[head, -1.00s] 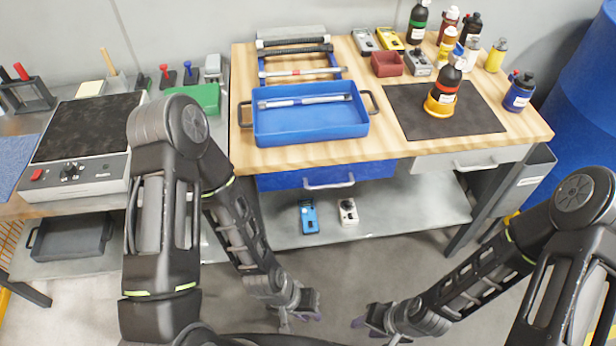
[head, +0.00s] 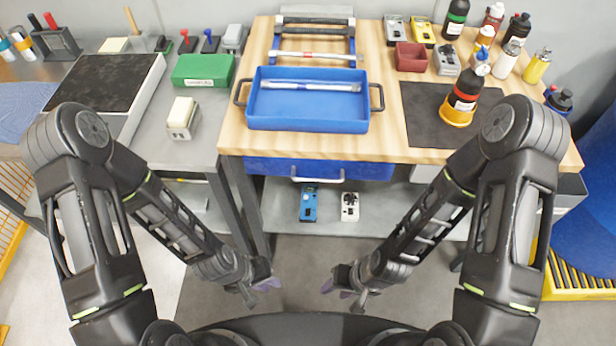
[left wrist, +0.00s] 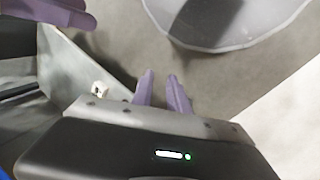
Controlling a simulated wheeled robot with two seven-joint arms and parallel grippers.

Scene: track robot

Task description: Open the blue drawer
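The blue drawer (head: 270,167) sits under the wooden top of the workbench in the head view. Its front looks flush with the bench, and its pale bar handle (head: 318,178) faces me. My left gripper (head: 256,291) is low in front of the bench, empty, with its purple fingers apart. They also show apart in the left wrist view (left wrist: 161,78), with floor beyond. My right gripper (head: 343,293) is at a similar height to the right, empty, fingers apart. Both are well short of the handle.
A blue tray (head: 310,127) stands on the wooden top (head: 390,145) above the drawer. A blue device (head: 308,204) and a white device (head: 350,206) lie on the lower shelf (head: 400,222). A grey bench leg (head: 243,200) stands left of the drawer. Floor between me and the bench is open.

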